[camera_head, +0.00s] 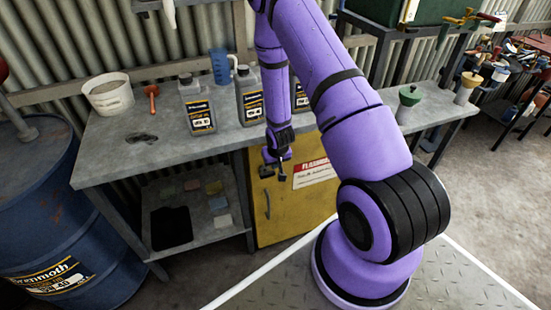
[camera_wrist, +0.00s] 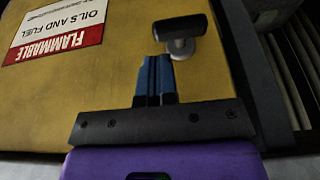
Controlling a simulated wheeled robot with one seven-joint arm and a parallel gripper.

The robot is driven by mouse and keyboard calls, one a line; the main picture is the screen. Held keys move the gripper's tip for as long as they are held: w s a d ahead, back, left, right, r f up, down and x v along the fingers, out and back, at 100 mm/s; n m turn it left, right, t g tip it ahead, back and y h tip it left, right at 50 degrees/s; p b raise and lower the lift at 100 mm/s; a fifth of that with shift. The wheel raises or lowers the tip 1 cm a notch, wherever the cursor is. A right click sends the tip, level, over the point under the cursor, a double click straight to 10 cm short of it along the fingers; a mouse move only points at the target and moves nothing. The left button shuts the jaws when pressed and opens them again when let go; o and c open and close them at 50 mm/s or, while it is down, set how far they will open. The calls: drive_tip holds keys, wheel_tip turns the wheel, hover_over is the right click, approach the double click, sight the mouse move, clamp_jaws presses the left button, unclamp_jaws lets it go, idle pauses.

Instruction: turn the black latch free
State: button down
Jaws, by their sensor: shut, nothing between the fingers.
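The black latch (camera_wrist: 180,28) is a short dark bar on a round grey metal stem, fixed to the yellow cabinet door (camera_wrist: 120,65) near its edge. My gripper (camera_wrist: 157,62) is shut with nothing in it. Its blue-grey fingertips lie just beside the latch in the wrist view, below and left of the stem. I cannot tell whether they touch it. In the head view my gripper (camera_head: 276,164) is in front of the upper part of the yellow cabinet (camera_head: 272,225). The latch is too small there to tell clearly from my fingers.
A red and white flammable label (camera_wrist: 60,28) is on the door; below and left of it in the head view is a door handle (camera_head: 267,203). A grey workbench (camera_head: 155,150) with jugs (camera_head: 198,105) stands above the cabinet. A blue drum (camera_head: 55,215) is at left.

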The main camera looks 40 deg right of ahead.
sight(274, 172)
drive_tip(key=shift+x, duration=1.85)
